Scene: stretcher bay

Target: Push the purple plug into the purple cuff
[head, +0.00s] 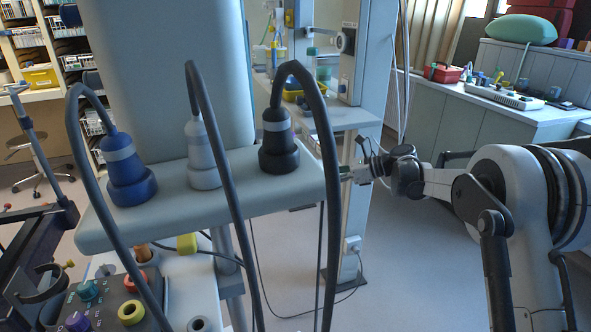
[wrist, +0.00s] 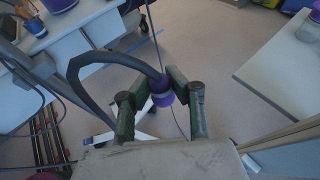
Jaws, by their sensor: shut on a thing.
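In the wrist view my gripper (wrist: 160,98) is shut on the purple plug (wrist: 160,86), which has a pale band and a thick dark cable curving off to the left. I cannot make out the plug in the head view. A purple round fitting (head: 78,321), which looks like the purple cuff, is on the dark panel at the lower left, well apart from my gripper.
The grey shelf (head: 240,205) carries a blue plug (head: 128,172), a grey plug (head: 203,155) and a black plug (head: 278,142), with cables looping over its front. The dark panel (head: 105,308) also has teal, red and yellow fittings. Open floor (head: 420,270) is below my gripper.

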